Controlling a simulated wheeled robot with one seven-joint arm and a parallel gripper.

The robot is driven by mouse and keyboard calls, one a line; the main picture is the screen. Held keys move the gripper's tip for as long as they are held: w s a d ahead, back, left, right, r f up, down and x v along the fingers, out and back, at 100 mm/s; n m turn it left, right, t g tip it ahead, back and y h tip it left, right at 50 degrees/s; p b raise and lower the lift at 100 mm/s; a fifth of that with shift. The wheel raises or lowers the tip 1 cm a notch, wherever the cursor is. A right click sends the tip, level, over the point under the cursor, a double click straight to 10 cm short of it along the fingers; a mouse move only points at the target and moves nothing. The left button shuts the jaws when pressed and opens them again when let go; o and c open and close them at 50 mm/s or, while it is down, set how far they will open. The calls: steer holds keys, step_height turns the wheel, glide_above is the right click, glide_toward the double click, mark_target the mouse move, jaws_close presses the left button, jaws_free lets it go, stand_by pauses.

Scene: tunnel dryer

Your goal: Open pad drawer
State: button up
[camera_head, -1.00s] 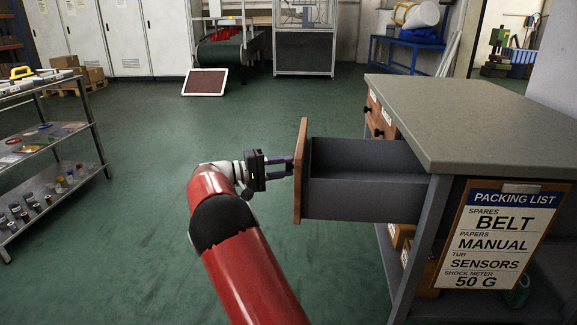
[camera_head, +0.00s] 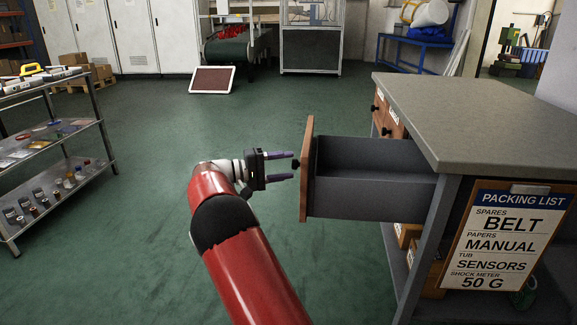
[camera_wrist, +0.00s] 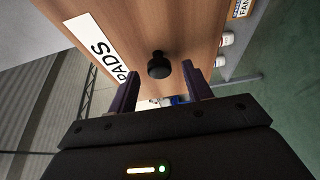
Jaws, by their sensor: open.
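The pad drawer (camera_head: 372,192) stands pulled out to the left from the workbench, with its grey side wall and wooden front (camera_head: 306,168) in view. In the wrist view its wooden front (camera_wrist: 190,30) carries a white label reading "PADS" and a round black knob (camera_wrist: 158,66). My gripper (camera_head: 281,165) is open just left of the drawer front. In the wrist view my gripper's two fingers (camera_wrist: 163,90) are spread with the knob beyond and between their tips, not held. The drawer's inside is only partly visible.
The workbench (camera_head: 480,110) fills the right side, with other closed wooden drawers (camera_head: 388,115) behind the open one. A packing list board (camera_head: 505,235) hangs on its end. A metal shelf rack (camera_head: 60,150) stands at left. The green floor between is clear.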

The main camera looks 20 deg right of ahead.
steer(key=w+a, duration=0.1)
steer(key=a, duration=0.5)
stand_by(0.3)
